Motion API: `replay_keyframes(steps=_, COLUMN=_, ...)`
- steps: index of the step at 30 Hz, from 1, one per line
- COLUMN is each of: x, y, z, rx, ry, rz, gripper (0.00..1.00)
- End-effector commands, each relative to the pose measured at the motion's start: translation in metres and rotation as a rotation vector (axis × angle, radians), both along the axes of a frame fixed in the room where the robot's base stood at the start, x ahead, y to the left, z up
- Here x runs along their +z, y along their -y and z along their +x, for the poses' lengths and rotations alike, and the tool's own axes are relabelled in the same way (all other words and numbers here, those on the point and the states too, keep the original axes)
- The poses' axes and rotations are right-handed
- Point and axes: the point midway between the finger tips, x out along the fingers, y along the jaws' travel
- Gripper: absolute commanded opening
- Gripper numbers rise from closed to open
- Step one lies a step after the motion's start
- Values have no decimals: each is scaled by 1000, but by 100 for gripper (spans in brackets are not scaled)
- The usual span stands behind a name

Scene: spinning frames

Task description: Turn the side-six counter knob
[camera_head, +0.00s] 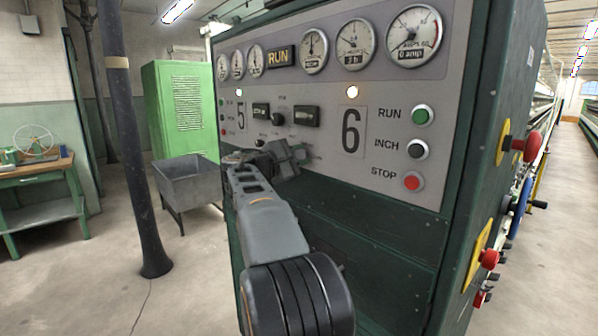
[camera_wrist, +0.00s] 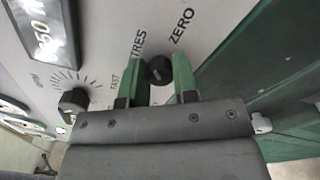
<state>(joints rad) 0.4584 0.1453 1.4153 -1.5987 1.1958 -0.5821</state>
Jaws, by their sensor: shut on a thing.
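In the wrist view the counter knob (camera_wrist: 159,71) is a small dark round knob on the grey panel, beside the word ZERO. My gripper (camera_wrist: 157,74) has its two green-tipped fingers on either side of it, shut on it. The side-six counter window (camera_head: 306,116) is dark, left of the large 6 in the head view. In that view my gripper (camera_head: 288,156) is at the panel just below this window and hides the knob.
A pointer knob with a tick scale (camera_wrist: 73,103) sits left of my fingers. RUN (camera_head: 423,114), INCH (camera_head: 418,149) and STOP (camera_head: 413,181) buttons are right of the 6. A grey metal bin (camera_head: 187,178) and dark pillar (camera_head: 132,150) stand left; open floor lies between.

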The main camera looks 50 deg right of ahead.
Motion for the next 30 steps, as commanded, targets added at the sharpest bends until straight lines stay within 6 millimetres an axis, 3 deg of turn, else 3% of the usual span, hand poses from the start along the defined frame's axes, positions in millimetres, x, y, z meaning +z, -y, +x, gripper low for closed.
replay_keyframes(steps=18, x=-3, y=0, z=0, rx=0, ry=538, rz=-61, gripper=4)
replay_keyframes(steps=30, x=-1, y=0, z=0, rx=0, ry=717, rz=-80, gripper=4)
